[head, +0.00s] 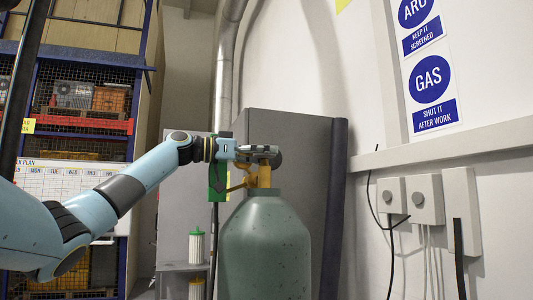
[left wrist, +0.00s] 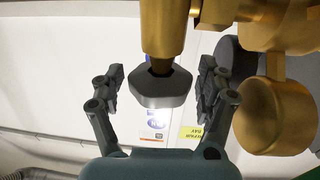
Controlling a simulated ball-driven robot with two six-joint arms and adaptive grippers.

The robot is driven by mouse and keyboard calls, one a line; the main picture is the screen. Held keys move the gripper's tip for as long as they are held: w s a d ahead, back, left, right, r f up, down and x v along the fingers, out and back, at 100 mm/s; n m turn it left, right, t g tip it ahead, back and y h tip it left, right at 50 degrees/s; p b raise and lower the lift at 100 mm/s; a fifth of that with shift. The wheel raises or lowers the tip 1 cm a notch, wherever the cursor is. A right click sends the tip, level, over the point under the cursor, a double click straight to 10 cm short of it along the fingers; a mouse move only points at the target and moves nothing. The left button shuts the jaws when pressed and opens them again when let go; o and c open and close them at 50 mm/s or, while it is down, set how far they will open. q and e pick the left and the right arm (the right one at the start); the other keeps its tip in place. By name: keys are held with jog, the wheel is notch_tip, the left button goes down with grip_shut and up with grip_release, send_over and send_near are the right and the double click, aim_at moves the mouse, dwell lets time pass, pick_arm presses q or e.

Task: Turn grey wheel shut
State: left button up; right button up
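The grey wheel (left wrist: 162,90) is a small faceted knob on the end of a brass valve stem in the left wrist view. My left gripper (left wrist: 158,86) is open, with one finger on each side of the wheel and a narrow gap showing at both sides. In the head view my left gripper (head: 262,151) is at the brass valve (head: 264,176) on top of a green gas cylinder (head: 265,245). I cannot make out the wheel clearly there, beside the gripper. My right gripper is not in view.
A grey cabinet (head: 290,130) stands behind the cylinder. Wall boxes with cables (head: 425,199) and blue signs (head: 430,80) are on the right wall. Blue racking (head: 140,90) stands at the left. A round brass part (left wrist: 275,117) sits close to the right finger.

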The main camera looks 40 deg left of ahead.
pick_arm(q)
jog(key=shift+w, duration=0.2)
notch_tip(320, 180, up, 10)
jog(key=shift+f, duration=0.1)
dwell(0.4)
